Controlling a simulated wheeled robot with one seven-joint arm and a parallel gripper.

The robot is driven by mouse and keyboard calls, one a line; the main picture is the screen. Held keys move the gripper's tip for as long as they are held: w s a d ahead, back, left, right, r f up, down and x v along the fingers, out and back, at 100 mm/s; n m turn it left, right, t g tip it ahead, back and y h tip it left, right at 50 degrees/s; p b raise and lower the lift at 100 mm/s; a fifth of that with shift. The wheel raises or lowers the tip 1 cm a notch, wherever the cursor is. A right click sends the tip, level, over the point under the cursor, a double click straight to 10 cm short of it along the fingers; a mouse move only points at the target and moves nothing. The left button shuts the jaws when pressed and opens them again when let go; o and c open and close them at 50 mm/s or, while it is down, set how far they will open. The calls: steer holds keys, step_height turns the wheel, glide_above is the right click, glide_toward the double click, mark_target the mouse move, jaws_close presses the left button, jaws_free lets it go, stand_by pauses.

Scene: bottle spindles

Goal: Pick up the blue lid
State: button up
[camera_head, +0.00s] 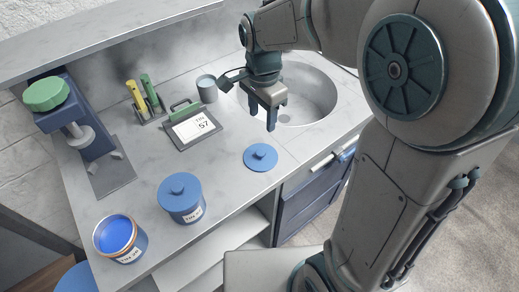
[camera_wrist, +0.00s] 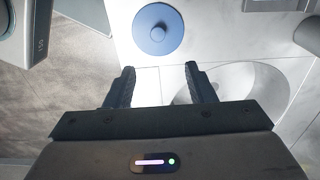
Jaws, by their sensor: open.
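The blue lid (camera_head: 260,157) is a round disc with a small knob, lying flat on the grey counter in front of the sink. In the wrist view the blue lid (camera_wrist: 158,28) is at the top, beyond the fingertips. My gripper (camera_head: 271,122) hangs above the counter near the sink's edge, up and a little right of the lid in the head view. In the wrist view my gripper (camera_wrist: 159,72) has its two fingers apart with nothing between them. The lid is fully visible and not touched.
A lidded blue jar (camera_head: 181,198) and an open blue jar (camera_head: 119,238) stand at the counter's front left. The sink (camera_head: 310,92) lies behind my gripper. A small display stand (camera_head: 192,128), a grey cup (camera_head: 207,88) and a blue machine (camera_head: 88,135) stand farther back. Counter around the lid is clear.

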glide_above(261, 153)
steer(key=f, duration=0.8)
steer(key=shift+w+d, duration=0.1)
steer(key=shift+w, duration=0.25)
steer(key=f, duration=0.4)
steer(key=shift+s+p, duration=0.35)
steer(key=shift+p, duration=0.05)
steer(key=shift+f, duration=0.6)
steer(key=c, duration=1.1)
